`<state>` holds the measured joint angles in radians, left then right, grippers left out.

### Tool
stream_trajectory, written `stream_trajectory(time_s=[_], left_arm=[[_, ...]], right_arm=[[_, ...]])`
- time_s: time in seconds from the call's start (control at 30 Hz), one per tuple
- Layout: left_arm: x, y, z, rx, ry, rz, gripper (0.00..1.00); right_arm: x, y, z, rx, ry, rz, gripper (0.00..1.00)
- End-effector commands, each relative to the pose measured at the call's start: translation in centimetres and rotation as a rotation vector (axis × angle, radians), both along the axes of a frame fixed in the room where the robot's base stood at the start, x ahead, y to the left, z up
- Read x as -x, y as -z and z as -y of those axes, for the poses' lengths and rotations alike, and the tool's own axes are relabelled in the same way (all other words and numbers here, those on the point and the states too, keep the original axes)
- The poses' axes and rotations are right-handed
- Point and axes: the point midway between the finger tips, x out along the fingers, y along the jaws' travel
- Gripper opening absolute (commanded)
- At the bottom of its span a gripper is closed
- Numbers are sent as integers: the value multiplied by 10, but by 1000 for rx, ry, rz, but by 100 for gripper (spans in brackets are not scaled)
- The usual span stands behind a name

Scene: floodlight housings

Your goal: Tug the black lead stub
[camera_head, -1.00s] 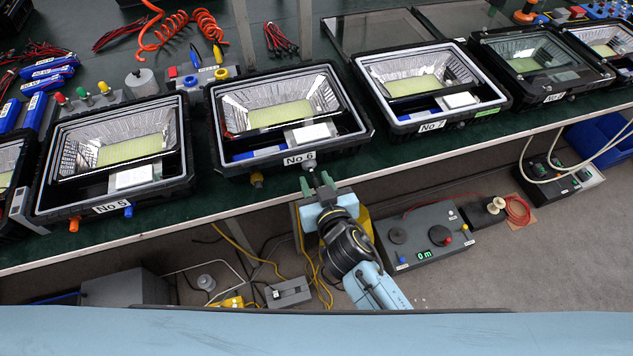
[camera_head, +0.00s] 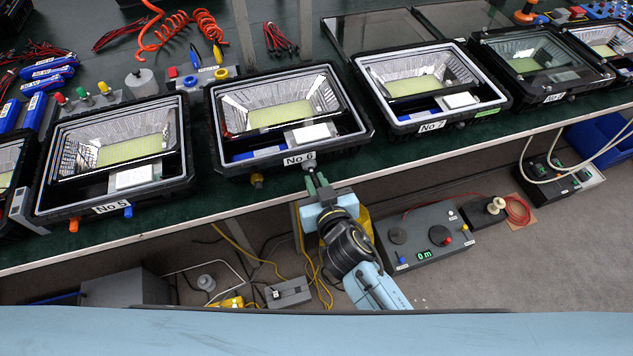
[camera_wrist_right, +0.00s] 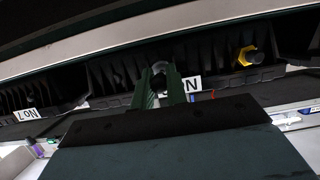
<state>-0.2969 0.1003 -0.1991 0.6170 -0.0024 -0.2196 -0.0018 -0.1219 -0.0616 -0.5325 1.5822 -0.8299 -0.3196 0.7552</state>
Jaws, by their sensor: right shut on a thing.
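The floodlight housing No 6 (camera_head: 357,140) lies open-faced at the bench's front edge. A dark grey gland (camera_head: 309,165) sticks out of its front wall below the label. My right gripper (camera_head: 317,182) points up at this gland from the front, its green fingers close together. In the right wrist view my right gripper (camera_wrist_right: 160,88) is shut on the black lead stub (camera_wrist_right: 159,84), a small dark piece between the fingers. The stub is mostly hidden by the fingers. My left gripper is not in view.
Housing No 5 (camera_head: 45,205) stands to the left and housing No 7 (camera_head: 400,126) to the right. A yellow plug (camera_head: 257,180) sits on No 6's front, left of my gripper. A grey box with dials (camera_head: 425,235) is below the bench.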

Motion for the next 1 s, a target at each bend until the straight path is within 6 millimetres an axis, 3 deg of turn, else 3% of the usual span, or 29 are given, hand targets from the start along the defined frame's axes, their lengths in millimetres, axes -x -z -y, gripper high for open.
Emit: stream_trajectory(time_s=[0.27, 0.3, 0.47, 0.77, 1.0], left_arm=[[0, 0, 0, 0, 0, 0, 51], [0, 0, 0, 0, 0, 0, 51], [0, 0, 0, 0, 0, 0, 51], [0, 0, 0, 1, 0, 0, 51], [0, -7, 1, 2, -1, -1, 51]], right_arm=[[2, 0, 0, 0, -2, -1, 0], [1, 0, 0, 0, -2, 0, 20], [1, 0, 0, 1, -1, 0, 40], [3, 0, 1, 0, -1, -1, 40], [30, -9, 9, 0, -1, -3, 40]])
